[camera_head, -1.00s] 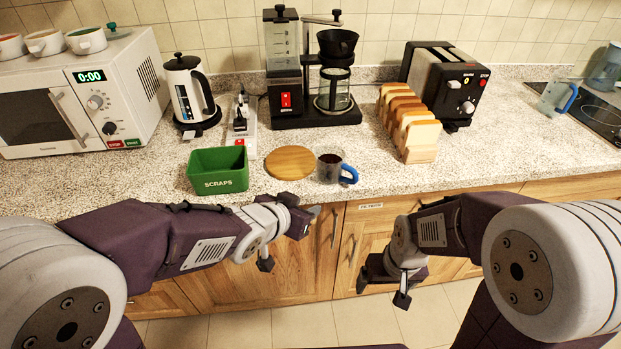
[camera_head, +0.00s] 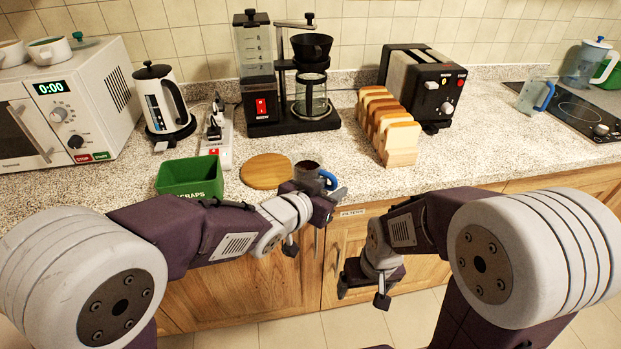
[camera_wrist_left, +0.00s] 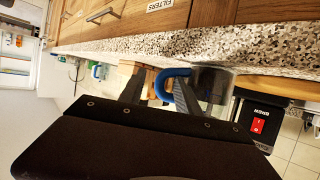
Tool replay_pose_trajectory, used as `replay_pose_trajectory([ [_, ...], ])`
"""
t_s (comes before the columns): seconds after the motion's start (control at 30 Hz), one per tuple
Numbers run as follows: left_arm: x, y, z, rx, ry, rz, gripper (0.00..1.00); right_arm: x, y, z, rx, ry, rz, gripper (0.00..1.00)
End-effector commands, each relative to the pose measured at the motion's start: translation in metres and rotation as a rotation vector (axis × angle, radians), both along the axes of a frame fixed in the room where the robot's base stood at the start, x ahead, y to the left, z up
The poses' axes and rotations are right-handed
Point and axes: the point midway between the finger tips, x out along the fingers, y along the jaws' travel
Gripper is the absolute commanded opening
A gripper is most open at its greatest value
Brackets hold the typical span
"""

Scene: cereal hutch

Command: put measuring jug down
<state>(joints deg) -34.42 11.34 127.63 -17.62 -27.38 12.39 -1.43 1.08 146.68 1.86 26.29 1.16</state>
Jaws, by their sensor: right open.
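A small clear jug (camera_head: 307,172) with dark contents and a blue handle (camera_head: 329,180) stands upright near the counter's front edge, right of a round wooden board (camera_head: 266,171). My left gripper (camera_head: 318,205) is at the counter edge just in front of it and partly hides it. In the left wrist view, the two fingers (camera_wrist_left: 160,92) are apart, with the blue handle (camera_wrist_left: 170,74) between their tips; contact is unclear. A second clear jug with a blue handle (camera_head: 533,96) stands beside the hob. My right gripper (camera_head: 364,285) is open and empty below the counter front.
A green scraps bin (camera_head: 190,178) stands left of the board. The coffee maker (camera_head: 287,125), bread rack (camera_head: 388,125) and toaster (camera_head: 424,85) stand behind.

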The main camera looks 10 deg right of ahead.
Motion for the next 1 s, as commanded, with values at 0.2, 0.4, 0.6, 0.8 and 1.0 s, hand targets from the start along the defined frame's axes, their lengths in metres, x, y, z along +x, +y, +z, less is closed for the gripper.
replay_pose_trajectory([
  [0.2, 0.0145, -0.0134, -0.0082, -0.001, 0.001, 0.0, 0.39, 0.0001, -0.0001, -0.0026, 0.0, 0.0, 0.0, 0.87],
  [0.4, 0.0144, -0.0131, -0.0079, 0.0, 0.0, 0.001, 0.28, 0.0001, -0.0001, -0.0024, 0.0, 0.0, 0.0, 0.87],
  [0.6, 0.0143, -0.0129, -0.0078, 0.0, 0.0, 0.001, 0.0, 0.0001, -0.0001, -0.0024, 0.0, 0.0, 0.0, 0.87],
  [0.8, 0.0143, -0.013, -0.0074, 0.0, -0.001, 0.001, 0.0, 0.0, -0.0001, -0.0023, 0.0, 0.0, 0.0, 0.87],
  [1.0, 0.0144, -0.013, -0.0072, 0.0, -0.001, 0.001, 0.0, 0.0, -0.0001, -0.0023, 0.0, 0.0, 0.0, 0.87],
])
